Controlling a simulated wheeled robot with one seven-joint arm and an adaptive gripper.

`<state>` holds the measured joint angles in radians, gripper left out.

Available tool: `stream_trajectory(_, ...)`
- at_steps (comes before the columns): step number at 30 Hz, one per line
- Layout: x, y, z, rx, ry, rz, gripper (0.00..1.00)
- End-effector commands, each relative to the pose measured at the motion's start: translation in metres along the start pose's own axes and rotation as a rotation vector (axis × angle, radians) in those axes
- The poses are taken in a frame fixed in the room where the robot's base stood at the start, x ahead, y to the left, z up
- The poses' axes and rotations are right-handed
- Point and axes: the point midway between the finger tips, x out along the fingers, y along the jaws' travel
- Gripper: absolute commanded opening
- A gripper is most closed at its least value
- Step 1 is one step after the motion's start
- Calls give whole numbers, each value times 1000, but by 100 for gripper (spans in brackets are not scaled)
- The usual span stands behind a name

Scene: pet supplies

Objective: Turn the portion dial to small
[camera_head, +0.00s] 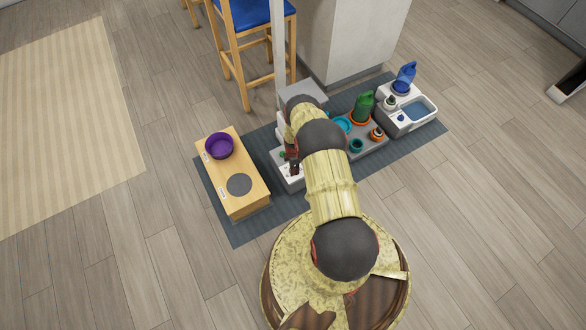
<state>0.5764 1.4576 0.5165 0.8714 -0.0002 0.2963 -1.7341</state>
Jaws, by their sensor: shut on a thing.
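The feeder stands in the middle of the dark mat, largely behind my arm. Its pale grey base (287,183) and what seems to be its grey top (310,92) show on either side of the arm. My gripper (293,166) is small and dark here, pointing down at the front of the feeder, just above its base. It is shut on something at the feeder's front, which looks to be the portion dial. The dial itself and its markings are too small and too covered to read. A small green spot (283,154) shows beside the gripper.
Left of the feeder is a wooden stand (247,207) with a purple bowl (219,145) and a dark round disc (239,184). Right are a grey tray (376,147) with a green jug (363,106) and cups, and a white water station (421,121) with a blue bottle (405,76). A stool (252,45) stands behind.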

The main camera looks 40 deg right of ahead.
Motion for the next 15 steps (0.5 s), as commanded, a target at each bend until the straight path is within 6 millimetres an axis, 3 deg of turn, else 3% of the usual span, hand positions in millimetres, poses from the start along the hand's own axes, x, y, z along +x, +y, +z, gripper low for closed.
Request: stream_trajectory(15, 0, 0, 0, -186, 0, 0, 4)
